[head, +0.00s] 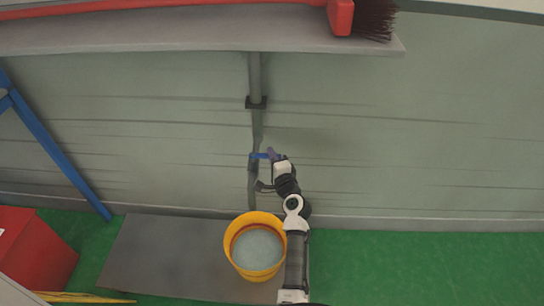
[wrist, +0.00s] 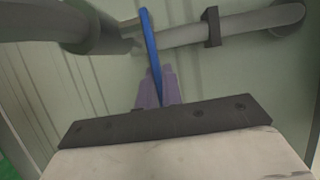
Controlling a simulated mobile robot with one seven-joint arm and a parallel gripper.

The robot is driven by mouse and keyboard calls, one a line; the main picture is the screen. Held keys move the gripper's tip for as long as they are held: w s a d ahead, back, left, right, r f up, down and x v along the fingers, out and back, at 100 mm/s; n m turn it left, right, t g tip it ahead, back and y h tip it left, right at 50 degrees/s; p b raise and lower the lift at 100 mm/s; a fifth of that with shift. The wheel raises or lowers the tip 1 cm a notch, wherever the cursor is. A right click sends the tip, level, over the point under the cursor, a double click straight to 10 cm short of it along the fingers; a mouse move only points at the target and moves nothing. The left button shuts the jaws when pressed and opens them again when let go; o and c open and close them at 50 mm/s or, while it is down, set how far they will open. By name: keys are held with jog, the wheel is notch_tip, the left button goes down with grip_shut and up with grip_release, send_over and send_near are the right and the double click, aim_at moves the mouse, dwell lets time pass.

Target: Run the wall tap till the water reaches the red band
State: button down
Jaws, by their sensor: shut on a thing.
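The wall tap (head: 254,163) sits on a grey pipe on the pale wall. Its blue lever (head: 260,156) also shows in the wrist view (wrist: 150,40), where it runs down between my fingers. My gripper (head: 272,155) is shut on the blue lever; its purple fingers (wrist: 158,90) close around its lower end. A yellow bucket (head: 234,258) stands upright below the tap and holds pale water (head: 257,250). A reddish band (head: 252,227) shows on the inner wall above the water at the far side. I cannot tell whether a stream is falling.
A grey shelf (head: 150,35) with a red broom (head: 340,15) juts out above the tap. A grey mat (head: 155,258) lies under the bucket. A red box (head: 35,250) and a blue post (head: 55,150) are at left. Green floor (head: 430,260) is clear at right.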

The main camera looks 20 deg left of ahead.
jog(key=shift+f, duration=0.15)
jog(key=b, duration=0.1)
jog(key=n+b, duration=0.1)
jog(key=shift+w+f+g+y+b, duration=0.15)
jog(key=shift+w+g+y+b, duration=0.15)
jog(key=shift+g+y+b, duration=0.1)
jog(key=shift+w+a+r+n+g+y+b, duration=0.1)
jog(key=shift+w+a+n+g+y+b, duration=0.3)
jog(key=shift+n+g+y+b, duration=0.9)
jog(key=shift+w+a+r+n+g+y+b, duration=0.1)
jog(key=shift+w+a+n+g+y+b, duration=0.35)
jog(key=shift+g+b, duration=1.5)
jog(key=shift+w+a+r+n+g+y+b, duration=0.15)
jog(key=shift+w+n+g+y+b, duration=0.25)
jog(key=shift+n+g+y+b, duration=1.3)
jog(key=shift+m+t+h+b, duration=0.35)
jog(key=shift+t+h+b, duration=0.3)
jog(key=shift+h, duration=0.2)
jog(key=c, duration=1.6)
grip_release()
jog(key=shift+o, duration=0.2)
